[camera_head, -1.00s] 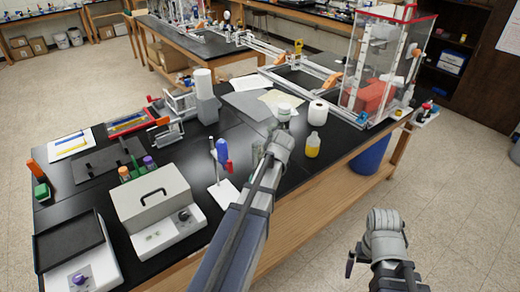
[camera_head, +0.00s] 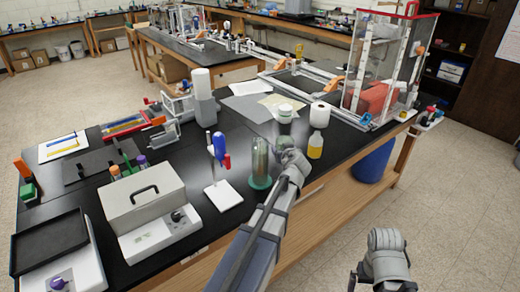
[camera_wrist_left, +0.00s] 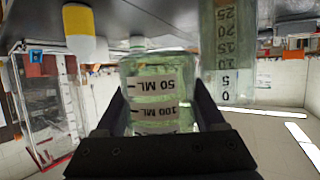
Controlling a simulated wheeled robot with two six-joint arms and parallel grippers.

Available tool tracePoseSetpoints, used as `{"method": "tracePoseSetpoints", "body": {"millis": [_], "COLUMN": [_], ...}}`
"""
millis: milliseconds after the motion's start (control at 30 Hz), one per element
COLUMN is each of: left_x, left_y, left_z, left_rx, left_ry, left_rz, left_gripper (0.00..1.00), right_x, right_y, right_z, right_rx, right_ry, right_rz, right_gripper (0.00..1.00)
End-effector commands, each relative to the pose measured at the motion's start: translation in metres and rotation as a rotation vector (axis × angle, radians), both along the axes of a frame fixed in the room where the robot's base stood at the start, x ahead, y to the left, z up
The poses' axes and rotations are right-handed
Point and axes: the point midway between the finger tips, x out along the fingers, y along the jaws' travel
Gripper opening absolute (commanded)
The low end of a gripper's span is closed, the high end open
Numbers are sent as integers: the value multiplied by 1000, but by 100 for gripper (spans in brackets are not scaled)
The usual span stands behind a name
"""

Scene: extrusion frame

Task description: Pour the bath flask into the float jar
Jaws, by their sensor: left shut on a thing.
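The bath flask (camera_wrist_left: 160,90) is clear glass with a greenish tint and white labels reading 50 ML and 100 ML. My left gripper (camera_wrist_left: 162,112) is shut on it, one dark finger on each side. In the head view the wrist hides much of the flask. I take the tall clear cylinder with a green base (camera_head: 260,165) to be the float jar. It stands upright on the bench, left of my left wrist. In the wrist view its number scale (camera_wrist_left: 228,50) shows right of the flask, apart from it. My right wrist shows at lower right, its fingers out of sight.
A white stand with blue and red parts (camera_head: 222,190) is left of the jar. A grey box with a handle (camera_head: 145,198) stands farther left.

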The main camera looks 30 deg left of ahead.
Motion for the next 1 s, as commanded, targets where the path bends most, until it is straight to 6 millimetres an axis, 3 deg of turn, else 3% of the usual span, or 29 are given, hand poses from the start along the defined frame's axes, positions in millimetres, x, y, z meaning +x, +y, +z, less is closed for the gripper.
{"method": "tracePoseSetpoints", "body": {"millis": [133,467,633,900,1000], "left_x": [0,0,0,0,0], "left_y": [-1,-1,-1,-1,-1], "left_z": [-9,-10,3,40,42], "left_rx": [16,27,26,25,26], "left_ry": [2,3,4,3,4], "left_rz": [1,0,0,1,0], "left_gripper": [3,3,3,3,3], "right_x": [0,0,0,0,0], "right_y": [0,0,0,0,0], "right_z": [-11,-13,0,37,39], "right_rx": [0,0,0,0,0], "right_ry": [0,0,0,0,0], "right_rz": [0,0,0,0,0], "right_gripper": [100,100,100,100,100]}}
